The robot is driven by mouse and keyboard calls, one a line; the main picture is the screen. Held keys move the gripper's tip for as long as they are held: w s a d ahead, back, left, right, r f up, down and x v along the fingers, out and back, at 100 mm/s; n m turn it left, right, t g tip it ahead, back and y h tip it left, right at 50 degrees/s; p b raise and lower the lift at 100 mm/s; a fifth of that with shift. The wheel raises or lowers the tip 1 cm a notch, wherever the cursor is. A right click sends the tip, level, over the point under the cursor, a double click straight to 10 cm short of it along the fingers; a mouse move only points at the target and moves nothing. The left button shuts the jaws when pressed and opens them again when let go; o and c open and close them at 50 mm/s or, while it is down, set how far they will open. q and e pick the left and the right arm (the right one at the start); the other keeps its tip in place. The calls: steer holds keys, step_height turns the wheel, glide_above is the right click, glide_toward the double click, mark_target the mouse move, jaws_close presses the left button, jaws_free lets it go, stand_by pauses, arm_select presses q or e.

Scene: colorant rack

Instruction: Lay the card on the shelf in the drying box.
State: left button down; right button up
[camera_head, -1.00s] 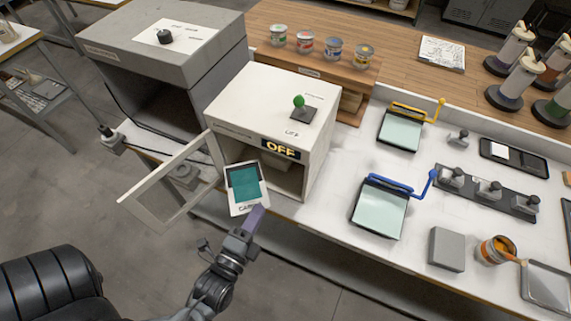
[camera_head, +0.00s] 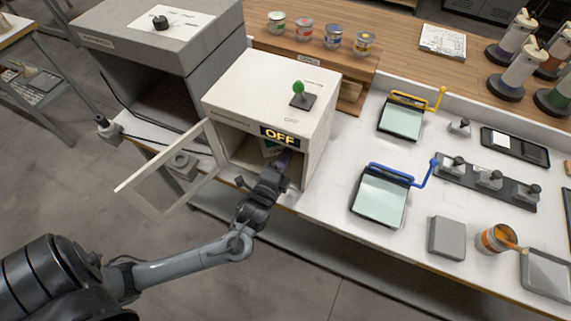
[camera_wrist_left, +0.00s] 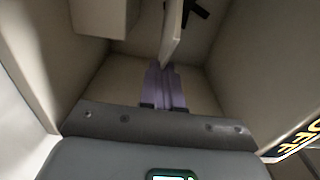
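The drying box (camera_head: 262,95) is white with a lit OFF sign, and its windowed door (camera_head: 165,178) stands open. My left gripper (camera_head: 284,160) reaches in through the open front. Its purple fingers (camera_wrist_left: 165,85) are shut on the card (camera_wrist_left: 172,35), which shows nearly edge-on in the left wrist view. In the head view only a small part of the card (camera_head: 270,148) shows inside the box. A pale block (camera_wrist_left: 100,15), perhaps the shelf, is at the upper left of the wrist view, apart from the card. My right gripper is not in view.
The box's side walls (camera_wrist_left: 250,65) stand close around my left gripper. A larger grey box (camera_head: 160,45) stands to the left. Draw-down pads with a yellow (camera_head: 402,120) and a blue handle (camera_head: 380,197) lie to the right.

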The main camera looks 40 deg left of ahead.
arm_select(q)
step_height(320, 180, down, 3)
steer(key=shift+f+b, duration=0.2)
steer(key=shift+b, duration=0.15)
steer(key=shift+w+a+f, duration=0.1)
steer(key=shift+w+f, duration=0.15)
steer(key=shift+f, duration=0.05)
steer(key=shift+f, duration=0.15)
steer(key=c, duration=1.3)
jaws_free()
steer(key=shift+c, duration=0.2)
